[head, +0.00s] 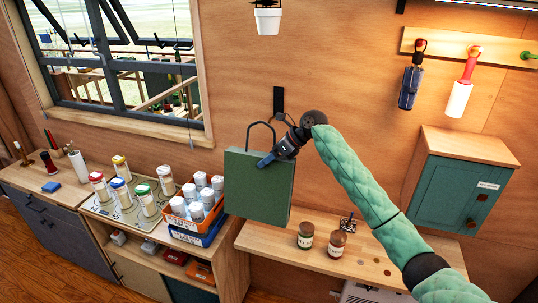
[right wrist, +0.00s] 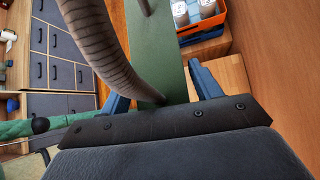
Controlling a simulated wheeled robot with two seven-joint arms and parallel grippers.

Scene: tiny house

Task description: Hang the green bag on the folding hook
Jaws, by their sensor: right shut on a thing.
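The green bag (head: 258,188) is a boxy, upright bag with a dark looped handle (head: 261,124). It hangs in the air in front of the wall, above the gap between the two benches. My right gripper (head: 266,160) is shut on the bag at its top, by the handle. In the right wrist view, the thick handle (right wrist: 110,50) curves down to the green top (right wrist: 158,45) between the blue fingers. The folding hook (head: 279,100) is a dark strip on the wall, just above and behind the handle. The handle looks apart from it. My left gripper is not in view.
An orange crate of white bottles (head: 196,212) stands left of the bag. Two jars (head: 305,236) stand on the low wooden bench (head: 268,239) below. A teal cabinet (head: 460,190) is on the right. A white plant pot (head: 268,21) hangs above the hook.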

